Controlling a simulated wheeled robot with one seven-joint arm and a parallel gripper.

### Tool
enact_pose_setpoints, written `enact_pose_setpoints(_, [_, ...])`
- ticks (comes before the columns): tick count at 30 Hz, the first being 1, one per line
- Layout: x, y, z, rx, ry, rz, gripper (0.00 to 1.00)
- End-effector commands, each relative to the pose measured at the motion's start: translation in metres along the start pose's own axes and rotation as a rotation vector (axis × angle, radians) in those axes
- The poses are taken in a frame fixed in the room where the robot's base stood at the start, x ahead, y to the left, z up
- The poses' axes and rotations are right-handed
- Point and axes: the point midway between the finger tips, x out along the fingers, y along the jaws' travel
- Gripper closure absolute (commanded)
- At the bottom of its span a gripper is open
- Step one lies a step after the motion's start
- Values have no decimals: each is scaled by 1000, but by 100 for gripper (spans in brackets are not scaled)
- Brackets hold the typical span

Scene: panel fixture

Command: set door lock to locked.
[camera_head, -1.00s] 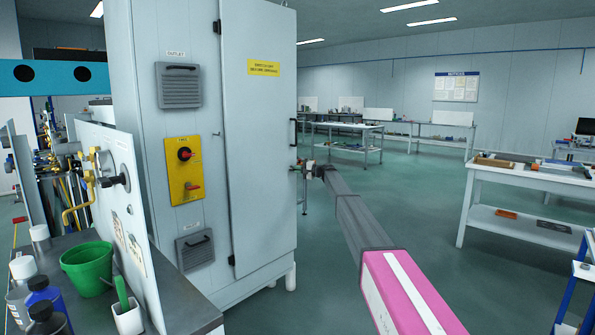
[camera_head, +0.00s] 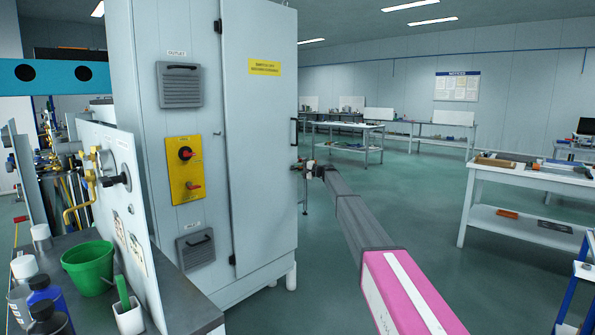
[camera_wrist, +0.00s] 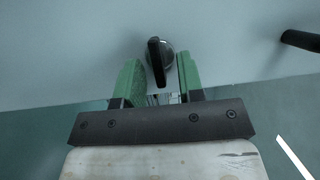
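The door lock (camera_wrist: 158,62) is a round fitting with a black thumb-turn on the pale cabinet door, seen in the wrist view. Its black lever points roughly up and down in that picture. My gripper (camera_wrist: 158,72) has two green fingers, apart, one on each side of the lock. A gap shows between the lever and the fingers; contact cannot be made out. In the head view the cabinet door (camera_head: 259,140) looks closed, and my gripper (camera_head: 308,166) is at its right edge. The lock is not visible there.
A black door handle (camera_wrist: 300,40) is at the right of the wrist view; it also shows in the head view (camera_head: 293,132). A yellow switch panel (camera_head: 185,170) is on the cabinet's left face. A bench with a green bucket (camera_head: 88,267) stands at left.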

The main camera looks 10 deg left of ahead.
Motion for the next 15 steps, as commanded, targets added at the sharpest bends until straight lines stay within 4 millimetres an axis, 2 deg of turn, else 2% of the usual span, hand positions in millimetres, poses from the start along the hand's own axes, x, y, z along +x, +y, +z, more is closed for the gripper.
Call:
enact_pose_setpoints(8, [-22,0,1,-1,1,0,65])
enact_pose_setpoints(15, [-64,0,1,0,2,0,65])
